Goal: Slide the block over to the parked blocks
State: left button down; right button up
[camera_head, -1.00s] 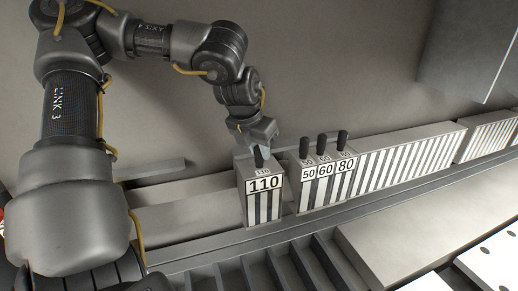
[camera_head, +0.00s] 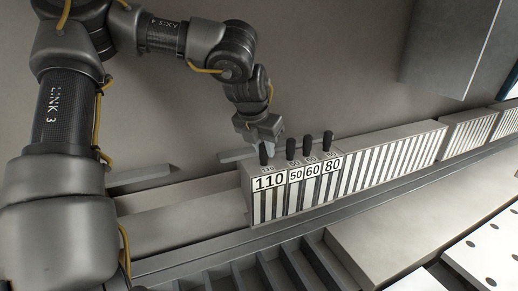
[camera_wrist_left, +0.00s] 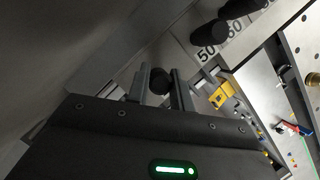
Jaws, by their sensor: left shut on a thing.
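The block labelled 110 (camera_head: 268,196) stands upright on the rail, with black and white stripes on its front. Its right side meets the parked blocks labelled 50 (camera_head: 296,190), 60 (camera_head: 313,184) and 80 (camera_head: 332,178), and I see no gap between them. My left gripper (camera_head: 264,143) is shut on the black handle of the 110 block. In the left wrist view the handle (camera_wrist_left: 160,82) sits between the two fingers, and the handles of the parked blocks show at the upper right. My right gripper is in neither view.
A long striped row of blocks (camera_head: 395,160) continues to the right of the 80 block. The rail ledge (camera_head: 180,222) left of the 110 block is empty. A grey box-like part (camera_head: 450,45) hangs at the upper right.

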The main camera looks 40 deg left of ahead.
pick_arm(q)
jog(key=shift+r, duration=0.1)
jog(key=c, duration=1.1)
grip_release()
jog(key=shift+w, duration=0.1)
jog(key=shift+c, duration=0.2)
jog(key=shift+s+r+b, duration=0.2)
jog(key=shift+r+b, duration=0.15)
jog(key=shift+r, duration=0.1)
jog(key=b+v, duration=0.2)
jog(key=v, duration=0.7)
jog(key=shift+s+r+b, duration=0.15)
jog(key=shift+r+b, duration=0.2)
jog(key=shift+b, duration=0.05)
jog(key=shift+d, duration=0.1)
